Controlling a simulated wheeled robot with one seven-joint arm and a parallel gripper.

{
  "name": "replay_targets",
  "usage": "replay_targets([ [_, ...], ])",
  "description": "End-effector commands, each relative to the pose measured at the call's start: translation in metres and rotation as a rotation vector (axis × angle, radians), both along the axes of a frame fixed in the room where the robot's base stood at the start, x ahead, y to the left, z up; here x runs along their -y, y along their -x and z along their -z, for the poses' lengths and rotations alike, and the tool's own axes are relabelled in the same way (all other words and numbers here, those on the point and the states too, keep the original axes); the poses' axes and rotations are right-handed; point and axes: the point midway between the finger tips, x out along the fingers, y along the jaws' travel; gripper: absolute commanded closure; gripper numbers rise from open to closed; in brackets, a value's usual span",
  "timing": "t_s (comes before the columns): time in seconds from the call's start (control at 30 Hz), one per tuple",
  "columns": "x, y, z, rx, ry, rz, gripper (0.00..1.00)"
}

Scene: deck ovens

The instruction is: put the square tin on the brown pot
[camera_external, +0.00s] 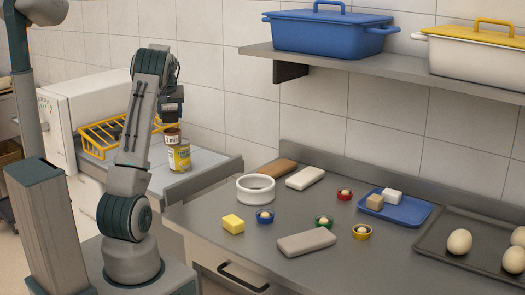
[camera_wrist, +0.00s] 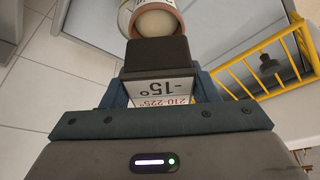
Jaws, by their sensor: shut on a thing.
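My gripper (camera_external: 172,103) is shut on the square tin, a dark block with a white face printed with red and black figures. In the wrist view the tin (camera_wrist: 157,57) sits between the fingers of my gripper (camera_wrist: 160,90). The brown pot (camera_external: 172,132) is just below the tin in the external view and seems to stand on a yellow can (camera_external: 181,157). In the wrist view the brown pot (camera_wrist: 155,22) shows its round rim and pale inside, just beyond the tin. I cannot tell whether tin and pot touch.
A yellow wire rack (camera_external: 103,135) stands left of the can, by a white appliance (camera_external: 75,110). The grey worktop (camera_external: 200,235) at right holds a white ring (camera_external: 255,189), several small blocks and cups, a blue tray (camera_external: 415,217) and a dark tray (camera_external: 432,240). A shelf (camera_external: 350,65) hangs above.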

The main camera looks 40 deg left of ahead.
Motion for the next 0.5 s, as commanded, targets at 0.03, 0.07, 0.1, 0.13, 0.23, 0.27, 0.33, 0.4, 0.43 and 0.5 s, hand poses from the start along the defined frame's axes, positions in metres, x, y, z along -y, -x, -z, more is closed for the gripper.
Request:
replay_targets([
  [0.03, 0.001, 0.000, 0.008, -0.004, 0.003, 0.001, 0.74],
  [0.07, 0.001, 0.000, 0.013, -0.004, 0.003, 0.001, 0.74],
  [0.1, 0.001, 0.000, 0.019, -0.004, 0.003, 0.001, 0.74],
  [0.13, 0.001, 0.000, 0.023, -0.003, 0.003, 0.001, 0.74],
  [0.23, 0.001, 0.000, 0.031, -0.002, 0.001, 0.001, 0.74],
  [0.27, 0.001, 0.000, 0.032, -0.001, 0.000, 0.001, 0.74],
  [0.33, 0.001, 0.000, 0.033, 0.000, 0.000, 0.001, 0.74],
  [0.4, 0.001, 0.000, 0.033, 0.000, 0.000, 0.001, 0.74],
  [0.43, 0.001, 0.000, 0.033, 0.000, 0.000, 0.001, 0.74],
  [0.5, 0.001, 0.000, 0.033, 0.000, 0.000, 0.001, 0.74],
])
